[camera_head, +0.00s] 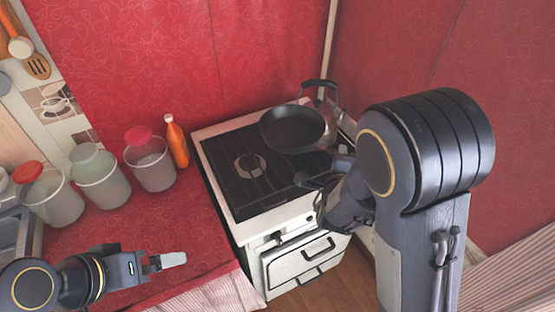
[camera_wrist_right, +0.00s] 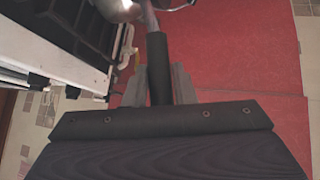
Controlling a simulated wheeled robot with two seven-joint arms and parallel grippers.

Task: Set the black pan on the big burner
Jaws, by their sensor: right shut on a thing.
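The black pan (camera_head: 292,128) is over the back right part of the stove (camera_head: 228,150), overlapping the kettle in the head view. I cannot tell how high it is above the stove top. My right gripper (camera_wrist_right: 158,88) is shut on the pan's dark handle (camera_wrist_right: 158,62); in the head view my right arm hides part of this grip. A round burner (camera_head: 250,166) shows bare on the left of the black stove top. The pan and my arm cover the right side, so other burners are hidden. My left gripper (camera_head: 172,260) is low over the red counter, away from the pan; its jaw opening is unclear.
A metal kettle (camera_head: 330,108) with a black handle stands at the stove's back right, close behind the pan. An orange bottle (camera_head: 177,142) and several lidded jars (camera_head: 150,165) stand on the counter (camera_head: 150,225) left of the stove. The stove's left side is clear.

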